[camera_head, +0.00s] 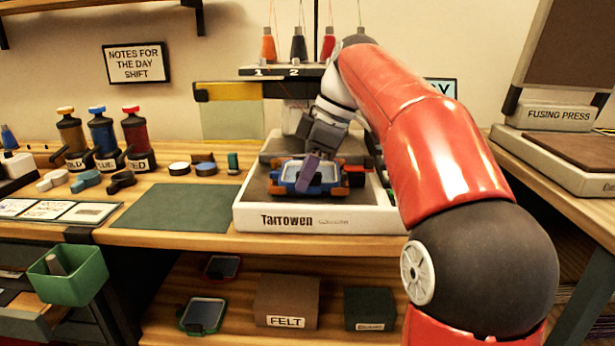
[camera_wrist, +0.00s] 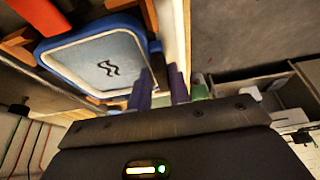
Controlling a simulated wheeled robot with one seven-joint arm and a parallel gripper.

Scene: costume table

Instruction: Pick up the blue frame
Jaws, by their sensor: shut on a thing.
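The blue frame (camera_head: 290,179) surrounds a pale panel and sits at the embroidery machine (camera_head: 318,218) marked "Tarrowen", with orange parts beside it. In the wrist view the blue frame (camera_wrist: 62,52) shows at the upper left, its pale panel carrying a dark squiggle mark. My gripper (camera_head: 305,178) reaches down over the frame from behind. In the wrist view its purple-tipped fingers (camera_wrist: 160,88) are at the frame's right edge, shut on it. The exact contact is partly hidden. I cannot tell whether the frame is lifted off the machine.
A green mat (camera_head: 178,208) lies left of the machine. A fusing press (camera_head: 560,118) is at the right. A green bin (camera_head: 68,275) hangs at the front left. The lower shelf holds a felt box (camera_head: 287,302) and a green frame (camera_head: 203,314).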

